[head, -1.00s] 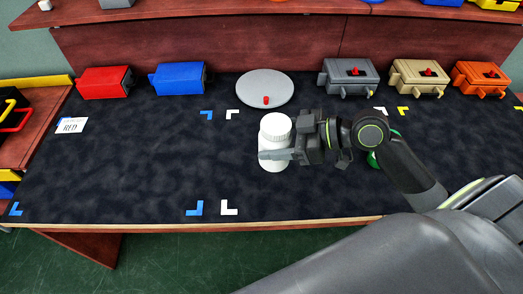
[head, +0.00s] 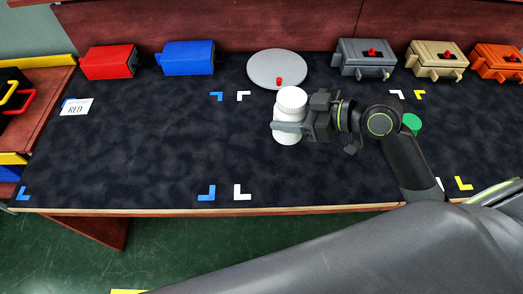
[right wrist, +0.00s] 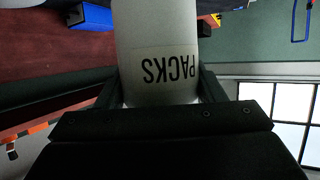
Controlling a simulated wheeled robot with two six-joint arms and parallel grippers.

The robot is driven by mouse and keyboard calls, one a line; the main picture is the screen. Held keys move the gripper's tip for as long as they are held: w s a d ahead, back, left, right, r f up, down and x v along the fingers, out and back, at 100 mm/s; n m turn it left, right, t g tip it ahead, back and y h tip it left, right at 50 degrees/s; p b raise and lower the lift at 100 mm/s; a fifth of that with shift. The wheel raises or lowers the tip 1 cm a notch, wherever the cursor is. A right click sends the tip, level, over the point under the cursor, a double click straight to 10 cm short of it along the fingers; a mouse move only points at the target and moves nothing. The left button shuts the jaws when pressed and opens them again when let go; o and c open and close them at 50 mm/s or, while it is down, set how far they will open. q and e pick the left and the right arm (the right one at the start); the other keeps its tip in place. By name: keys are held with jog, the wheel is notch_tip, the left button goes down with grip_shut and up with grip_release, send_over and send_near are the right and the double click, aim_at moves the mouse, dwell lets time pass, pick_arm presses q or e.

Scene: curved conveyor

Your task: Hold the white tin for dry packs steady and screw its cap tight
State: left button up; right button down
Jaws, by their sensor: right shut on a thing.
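The white tin (head: 287,113) stands upright at the middle of the dark work mat in the head view. A white cap (head: 291,96) sits on top of it; how tight it is cannot be told. My right gripper (head: 288,127) comes from the right and is shut around the tin's body, below the cap. In the right wrist view the tin (right wrist: 150,30) fills the space between the fingers, with a label reading PACKS upside down. I cannot tell whether the tin's base touches the mat. My left gripper is not in view.
A grey round plate with a red knob (head: 278,67) lies behind the tin. Red (head: 108,62) and blue (head: 188,57) boxes stand back left; grey (head: 364,59), tan (head: 436,62) and orange (head: 499,63) ones back right. A green thing (head: 411,123) is partly behind my arm.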

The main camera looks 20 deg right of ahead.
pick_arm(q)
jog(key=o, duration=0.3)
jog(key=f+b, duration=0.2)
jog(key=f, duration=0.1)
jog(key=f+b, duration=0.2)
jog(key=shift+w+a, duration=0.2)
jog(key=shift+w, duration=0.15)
pick_arm(e)
jog(key=w+a+f+m+t+h, duration=0.2)
jog(key=w+a+f+m+h, duration=0.1)
jog(key=w+f, duration=0.3)
jog(key=shift+w+a+m+t+h, duration=0.35)
jog(key=shift+w+a, duration=0.25)
jog(key=shift+w, duration=0.4)
jog(key=shift+f, duration=0.15)
pick_arm(q)
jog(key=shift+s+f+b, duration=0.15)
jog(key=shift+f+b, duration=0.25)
jog(key=shift+b, duration=0.1)
pick_arm(e)
notch_tip(320, 180, down, 6)
jog(key=shift+f, duration=0.1)
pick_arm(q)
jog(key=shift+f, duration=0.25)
pick_arm(e)
jog(key=shift+f, duration=1.85)
